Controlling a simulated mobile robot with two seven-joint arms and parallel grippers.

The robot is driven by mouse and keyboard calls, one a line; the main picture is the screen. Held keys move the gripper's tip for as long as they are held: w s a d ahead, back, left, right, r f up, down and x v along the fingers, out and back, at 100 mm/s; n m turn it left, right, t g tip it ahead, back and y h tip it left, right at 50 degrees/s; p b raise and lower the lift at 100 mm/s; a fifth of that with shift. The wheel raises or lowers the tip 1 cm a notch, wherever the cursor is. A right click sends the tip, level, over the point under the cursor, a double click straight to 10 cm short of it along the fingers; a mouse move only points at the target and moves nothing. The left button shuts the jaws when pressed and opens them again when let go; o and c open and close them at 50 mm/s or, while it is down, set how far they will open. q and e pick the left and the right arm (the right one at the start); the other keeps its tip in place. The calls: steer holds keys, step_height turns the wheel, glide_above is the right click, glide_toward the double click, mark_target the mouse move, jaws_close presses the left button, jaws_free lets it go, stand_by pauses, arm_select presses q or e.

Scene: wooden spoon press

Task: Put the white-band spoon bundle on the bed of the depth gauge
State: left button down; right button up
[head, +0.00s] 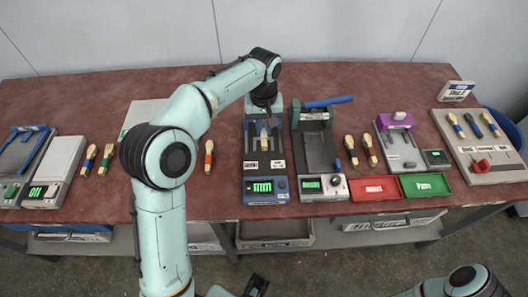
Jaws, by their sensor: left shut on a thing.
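A blue device with a grey slotted bed and a lit green display, which looks like the depth gauge (254,168), stands at the middle of the table. My left gripper (265,121) points down over its bed and is shut on a pale wooden spoon bundle (264,137). The bundle stands out below the fingers, over or on the bed; I cannot tell if it touches. Its band is mostly hidden by the fingers, and its colour is too small to make out.
A grey-green device (318,155) with a blue lever stands close on the right. Loose bundles lie nearby, one with an orange band (208,156). A red tray (374,189) and a green tray (425,185) lie at the front right. A purple-topped device (400,140) stands behind them.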

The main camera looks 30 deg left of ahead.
mark_target(264, 156)
arm_select(q)
step_height(264, 156, down, 12)
steer(key=shift+r+b, duration=0.1)
steer(key=shift+b, duration=0.5)
steer(key=c, duration=1.1)
jaws_free()
step_height(264, 156, up, 12)
steer(key=shift+r+p, duration=0.1)
steer(key=shift+p, duration=0.75)
